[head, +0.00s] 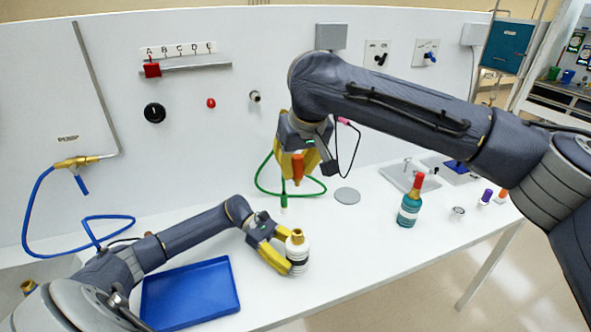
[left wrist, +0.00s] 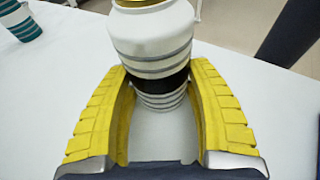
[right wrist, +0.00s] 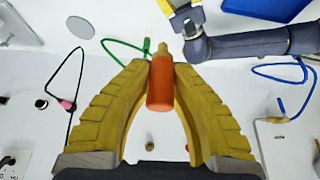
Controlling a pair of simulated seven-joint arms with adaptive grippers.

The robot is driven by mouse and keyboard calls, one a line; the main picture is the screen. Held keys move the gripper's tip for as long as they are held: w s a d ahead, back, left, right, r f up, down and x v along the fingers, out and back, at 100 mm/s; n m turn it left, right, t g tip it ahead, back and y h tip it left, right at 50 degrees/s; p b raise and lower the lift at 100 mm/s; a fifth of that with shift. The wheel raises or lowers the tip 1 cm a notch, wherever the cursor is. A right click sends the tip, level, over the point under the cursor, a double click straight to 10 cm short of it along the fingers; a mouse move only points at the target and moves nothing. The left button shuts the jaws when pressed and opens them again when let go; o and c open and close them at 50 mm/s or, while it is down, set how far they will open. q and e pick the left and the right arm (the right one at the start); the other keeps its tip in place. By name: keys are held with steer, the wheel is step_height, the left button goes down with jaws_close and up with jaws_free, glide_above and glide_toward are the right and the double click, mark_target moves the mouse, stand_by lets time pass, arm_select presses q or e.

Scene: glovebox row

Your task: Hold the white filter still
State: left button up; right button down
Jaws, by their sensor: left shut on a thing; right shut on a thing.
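The white filter (head: 297,252) is a white ribbed cylinder with a dark band and a brass top, upright on the white bench. My left gripper (head: 283,252) is shut on it from the left. In the left wrist view the filter (left wrist: 155,40) stands between the yellow fingers (left wrist: 160,95). My right gripper (head: 297,165) is raised above the bench, near the back wall, shut on an orange cylinder (head: 297,168) with a brass tip. The orange cylinder also shows between the fingers in the right wrist view (right wrist: 160,85). The filter's lower part is partly hidden by the left fingers in the head view.
A blue tray (head: 190,294) lies left of the filter, below my left arm. A teal bottle with a red cap (head: 410,203) and a small metal cup (head: 457,214) stand to the right. A green hose (head: 262,185) and a grey disc (head: 347,196) lie behind.

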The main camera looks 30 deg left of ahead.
arm_select(q)
steer(key=o, duration=0.9)
steer(key=shift+o, duration=0.2)
